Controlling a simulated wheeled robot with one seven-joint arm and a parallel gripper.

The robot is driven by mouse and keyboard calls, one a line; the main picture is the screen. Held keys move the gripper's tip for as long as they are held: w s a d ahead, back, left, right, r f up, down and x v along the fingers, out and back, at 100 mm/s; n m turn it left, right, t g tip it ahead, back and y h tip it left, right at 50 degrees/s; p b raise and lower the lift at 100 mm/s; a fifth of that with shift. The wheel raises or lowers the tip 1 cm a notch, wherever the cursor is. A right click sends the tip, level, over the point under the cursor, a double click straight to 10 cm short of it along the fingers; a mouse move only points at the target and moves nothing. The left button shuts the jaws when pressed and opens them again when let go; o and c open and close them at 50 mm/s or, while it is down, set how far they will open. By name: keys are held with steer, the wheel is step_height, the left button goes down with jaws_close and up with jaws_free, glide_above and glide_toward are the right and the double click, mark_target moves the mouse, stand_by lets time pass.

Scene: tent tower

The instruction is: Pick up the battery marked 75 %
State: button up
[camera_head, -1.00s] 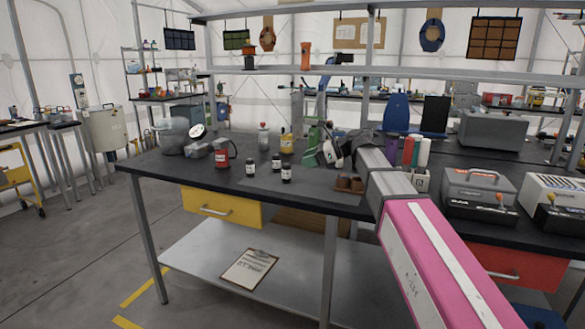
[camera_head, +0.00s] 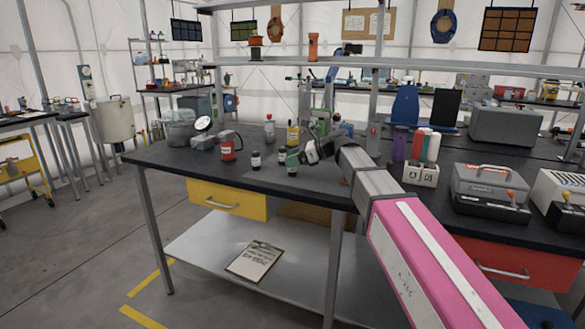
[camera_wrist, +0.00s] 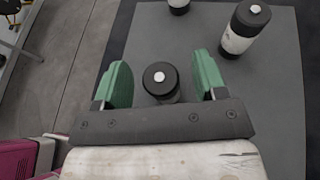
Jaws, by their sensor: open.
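Three black cylinders with white labels, which may be the batteries, stand on the grey mat (camera_wrist: 265,110) on the workbench. In the head view they are the left one (camera_head: 256,160), the back one (camera_head: 282,156) and the front one (camera_head: 292,168). Their label text is too small to read. My gripper (camera_head: 298,158) is beside the front one. In the wrist view my gripper (camera_wrist: 162,75) is open, with a black-capped cylinder (camera_wrist: 160,88) between its green fingers, apart from both. Its label is hidden from above. Two more cylinders (camera_wrist: 243,30) (camera_wrist: 179,5) stand farther off.
A white holder (camera_head: 421,174) with coloured cylinders (camera_head: 417,145) and grey cases (camera_head: 490,185) are right of my arm. The bench's front left is clear.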

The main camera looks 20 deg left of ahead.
steer(key=shift+x, duration=0.95)
steer(key=c, duration=1.1)
steer(key=shift+o, duration=0.2)
